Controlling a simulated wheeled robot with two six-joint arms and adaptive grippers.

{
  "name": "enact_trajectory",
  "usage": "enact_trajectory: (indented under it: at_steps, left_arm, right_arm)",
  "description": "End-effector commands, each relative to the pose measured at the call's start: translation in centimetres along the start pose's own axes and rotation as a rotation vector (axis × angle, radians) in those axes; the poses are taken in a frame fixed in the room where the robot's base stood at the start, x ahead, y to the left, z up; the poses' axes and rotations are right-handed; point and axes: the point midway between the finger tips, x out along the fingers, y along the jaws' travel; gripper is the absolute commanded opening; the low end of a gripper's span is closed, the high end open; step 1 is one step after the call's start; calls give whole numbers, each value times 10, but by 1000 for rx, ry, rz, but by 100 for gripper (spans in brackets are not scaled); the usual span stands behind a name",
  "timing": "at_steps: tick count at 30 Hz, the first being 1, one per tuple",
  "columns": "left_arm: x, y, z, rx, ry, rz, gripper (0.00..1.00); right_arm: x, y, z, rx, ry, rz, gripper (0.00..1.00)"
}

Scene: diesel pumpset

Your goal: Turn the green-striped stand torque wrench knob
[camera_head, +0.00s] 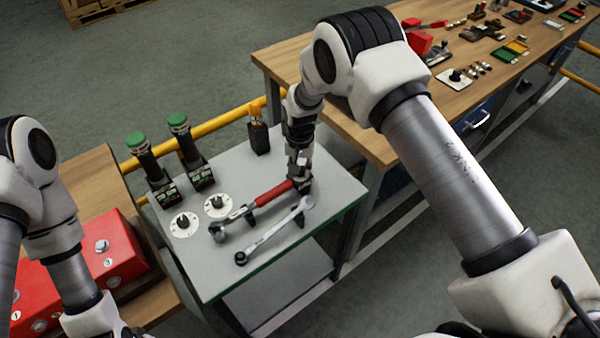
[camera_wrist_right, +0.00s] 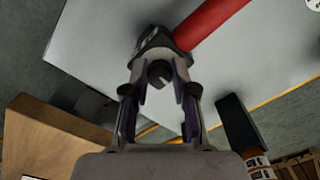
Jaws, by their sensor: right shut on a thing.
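A torque wrench with a red handle (camera_head: 273,193) lies on a grey stand (camera_head: 330,180) with a green edge. The red handle also shows in the right wrist view (camera_wrist_right: 208,24). A dark knob (camera_wrist_right: 159,73) sits at the handle's end. My right gripper (camera_head: 301,184) reaches down to that end of the wrench. In the right wrist view its two fingers (camera_wrist_right: 160,82) stand on either side of the knob and are shut on it. The head view mostly hides the knob behind the gripper. My left arm shows at the left, but its gripper is out of frame.
A silver wrench (camera_head: 275,230) lies in front of the torque wrench. Two white dials (camera_head: 184,224) and two green-topped black tools (camera_head: 144,152) are to the left. A dark bottle (camera_head: 259,133) stands behind. A red box (camera_head: 122,252) and a wooden workbench (camera_head: 375,145) flank the stand.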

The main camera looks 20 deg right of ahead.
Motion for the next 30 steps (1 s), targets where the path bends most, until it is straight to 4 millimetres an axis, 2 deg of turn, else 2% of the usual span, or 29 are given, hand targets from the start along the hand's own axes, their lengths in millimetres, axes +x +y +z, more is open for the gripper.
enact_trajectory:
  at_steps: [1,10,26,27,28,30]
  left_arm:
    - [7,0,0,0,0,0,40]
    - [16,0,0,0,0,0,40]
    - [17,0,0,0,0,0,40]
    - [17,0,0,0,0,0,40]
    - [17,0,0,0,0,0,40]
    - [17,0,0,0,0,0,40]
  right_arm:
    - [4,0,0,28,1,0,0]
    - [3,0,0,167,-1,0,0]
    - [2,0,1,197,-2,1,0]
    - [2,0,1,197,-2,2,41]
    - [2,0,1,197,-2,2,51]
    - [2,0,1,197,-2,1,52]
